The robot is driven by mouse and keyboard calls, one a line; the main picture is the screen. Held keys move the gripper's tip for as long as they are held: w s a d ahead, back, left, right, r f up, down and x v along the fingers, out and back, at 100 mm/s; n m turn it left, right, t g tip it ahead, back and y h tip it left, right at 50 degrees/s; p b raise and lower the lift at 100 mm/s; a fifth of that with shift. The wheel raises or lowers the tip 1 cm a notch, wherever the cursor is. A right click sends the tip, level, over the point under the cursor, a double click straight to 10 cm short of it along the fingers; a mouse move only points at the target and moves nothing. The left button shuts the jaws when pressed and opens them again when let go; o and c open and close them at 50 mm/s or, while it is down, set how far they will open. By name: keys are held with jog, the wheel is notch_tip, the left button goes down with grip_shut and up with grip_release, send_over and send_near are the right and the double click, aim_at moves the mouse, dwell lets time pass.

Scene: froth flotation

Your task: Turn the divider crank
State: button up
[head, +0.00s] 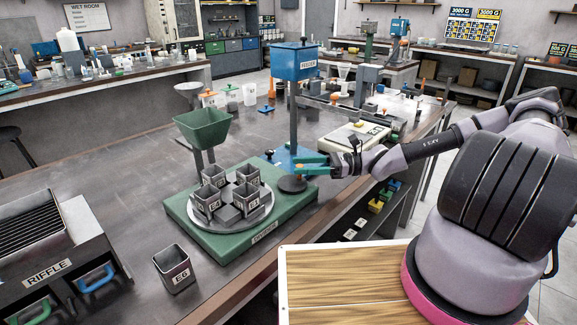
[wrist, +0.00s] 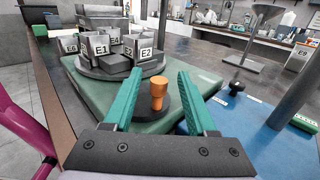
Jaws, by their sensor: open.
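The divider is a green base (head: 222,246) carrying a grey turntable (head: 237,223) with several labelled square cups (head: 206,203). A green hopper (head: 203,127) stands above its rear. Its crank has an upright orange knob (wrist: 157,90) on a dark round disc (head: 292,185) at the base's right end. My gripper (wrist: 157,76) is open, with its green fingers to either side of the knob in the wrist view. Gaps show between the knob and both fingers. In the head view my gripper (head: 300,167) is just above the disc, and the knob is mostly hidden.
A blue-headed stand (head: 296,62) with a blue base rises close behind my gripper. A loose cup E6 (head: 175,269) and the riffle box (head: 55,262) stand at front left.

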aim_at(284, 182)
jog(key=shift+a, duration=2.1)
grip_shut()
jog(key=shift+g, duration=0.3)
jog(key=n+g, duration=0.2)
jog(key=n+g+h, duration=0.1)
jog(key=g, duration=0.2)
jog(key=a+n+g+h, duration=0.1)
jog(key=n+g, duration=0.1)
jog(key=shift+s+n+g, duration=0.3)
jog(key=shift+g, duration=0.1)
jog(key=n+g+h, duration=0.1)
jog(key=g, duration=0.1)
jog(key=n+g+h, duration=0.1)
jog(key=shift+s+a+n+h, duration=0.2)
jog(key=shift+s+n+h, duration=0.05)
jog(key=shift+n+h, duration=0.05)
jog(key=shift+s+n+g+h, duration=0.2)
jog(key=shift+n+g+h, duration=0.7)
jog(key=shift+h, duration=0.15)
jog(key=shift+s+n+g+h, duration=0.15)
jog(key=shift+n+g+h, duration=0.7)
jog(key=shift+h, duration=0.2)
